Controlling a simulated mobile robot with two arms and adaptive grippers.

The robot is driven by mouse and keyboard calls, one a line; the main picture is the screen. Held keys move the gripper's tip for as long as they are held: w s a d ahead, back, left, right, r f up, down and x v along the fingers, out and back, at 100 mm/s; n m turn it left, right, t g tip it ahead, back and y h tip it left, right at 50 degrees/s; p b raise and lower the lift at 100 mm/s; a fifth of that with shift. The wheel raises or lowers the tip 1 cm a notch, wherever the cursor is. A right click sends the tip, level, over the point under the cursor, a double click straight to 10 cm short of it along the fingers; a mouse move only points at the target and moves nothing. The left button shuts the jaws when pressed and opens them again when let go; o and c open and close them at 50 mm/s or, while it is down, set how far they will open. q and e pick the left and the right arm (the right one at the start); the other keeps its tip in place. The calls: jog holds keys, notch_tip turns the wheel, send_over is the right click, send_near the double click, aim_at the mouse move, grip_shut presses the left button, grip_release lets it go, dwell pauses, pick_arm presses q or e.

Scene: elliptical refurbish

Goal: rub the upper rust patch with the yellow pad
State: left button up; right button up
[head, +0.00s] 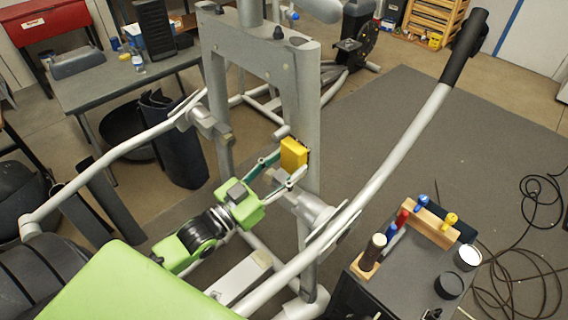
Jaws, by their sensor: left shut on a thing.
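My left gripper (288,163) is shut on the yellow pad (292,154). The pad is upright, against or very close to the upright post (307,120) of the grey elliptical frame; I cannot tell whether it touches. A thin dark brown edge shows at the pad's upper right, but I cannot tell whether it is rust or the pad's backing. No rust patch shows clearly; the post's surface behind the pad is hidden. My right gripper is not in view.
A long grey handlebar (400,155) slants across on the right, close to my left gripper; another handlebar (115,160) curves at left. A dark cart top (415,262) at lower right holds brushes, colored-handled tools and tins. A workbench (125,84) stands at upper left.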

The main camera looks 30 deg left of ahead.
pick_arm(q)
jog(key=shift+f+b, duration=0.3)
jog(key=shift+f, duration=0.65)
jog(key=shift+c, duration=0.2)
jog(key=shift+s+a+p, duration=0.1)
jog(key=shift+s+p, duration=0.35)
jog(key=shift+s, duration=0.05)
jog(key=v, duration=0.1)
jog(key=p+v, duration=0.1)
jog(key=v, duration=0.2)
jog(key=shift+s+r, duration=0.3)
jog(key=shift+r, duration=0.05)
jog(key=shift+a+p, duration=0.1)
jog(key=shift+p, duration=0.2)
jog(key=shift+r+v, duration=0.2)
jog(key=shift+v, duration=1.3)
